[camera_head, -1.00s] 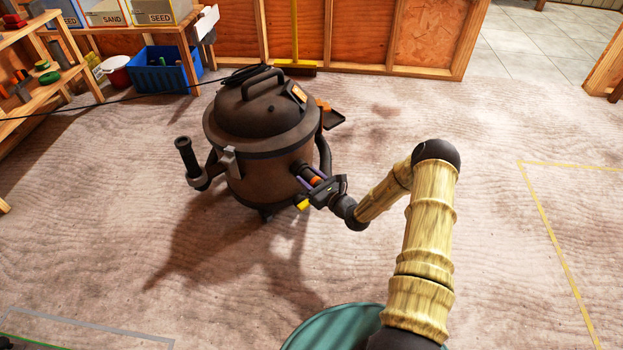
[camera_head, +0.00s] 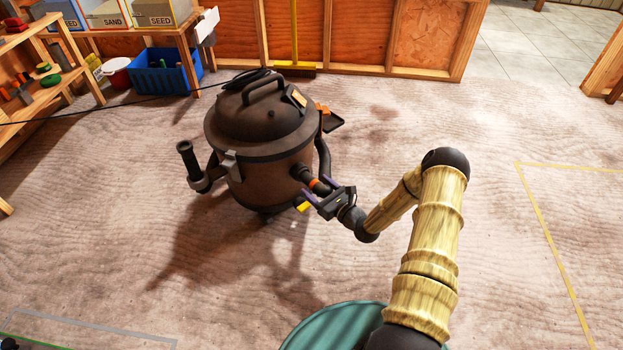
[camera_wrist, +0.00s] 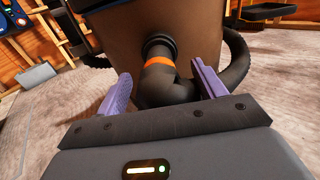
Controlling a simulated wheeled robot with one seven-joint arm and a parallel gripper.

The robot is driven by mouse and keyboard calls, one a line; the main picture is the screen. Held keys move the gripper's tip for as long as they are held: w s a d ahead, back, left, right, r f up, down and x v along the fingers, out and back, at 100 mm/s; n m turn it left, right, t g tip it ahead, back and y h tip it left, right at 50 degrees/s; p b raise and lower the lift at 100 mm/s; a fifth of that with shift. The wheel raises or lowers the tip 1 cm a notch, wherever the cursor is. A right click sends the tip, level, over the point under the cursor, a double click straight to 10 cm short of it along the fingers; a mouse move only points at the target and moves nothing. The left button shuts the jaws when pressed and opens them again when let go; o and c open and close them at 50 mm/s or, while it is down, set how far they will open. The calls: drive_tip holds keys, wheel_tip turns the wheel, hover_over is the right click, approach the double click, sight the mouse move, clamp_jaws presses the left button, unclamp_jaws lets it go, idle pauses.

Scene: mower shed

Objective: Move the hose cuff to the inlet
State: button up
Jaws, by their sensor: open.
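The vacuum's brown drum (camera_head: 262,178) stands upright on the floor. The dark hose cuff, an elbow (camera_wrist: 166,85) with an orange band (camera_wrist: 159,62), meets the round inlet collar (camera_wrist: 160,43) on the drum's side in the wrist view. Its orange band also shows in the head view (camera_head: 312,183). I see no gap between cuff and collar, but cannot tell how deep it sits. My gripper (camera_head: 319,190) is open. In the wrist view its purple fingers (camera_wrist: 161,84) stand apart on either side of the elbow, whose lower end is hidden behind the gripper body.
The black hose (camera_wrist: 236,62) curves along the drum's right side. An upright handle-like tube (camera_head: 188,160) stands at the drum's left. A black cable (camera_head: 130,103) runs left from the lid. Shelves (camera_head: 45,80) and a blue bin (camera_head: 160,75) stand back left. Floor right is clear.

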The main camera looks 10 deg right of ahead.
drive_tip(key=p+v, duration=0.5)
drive_tip(key=v, duration=0.8)
drive_tip(key=shift+r, duration=0.2)
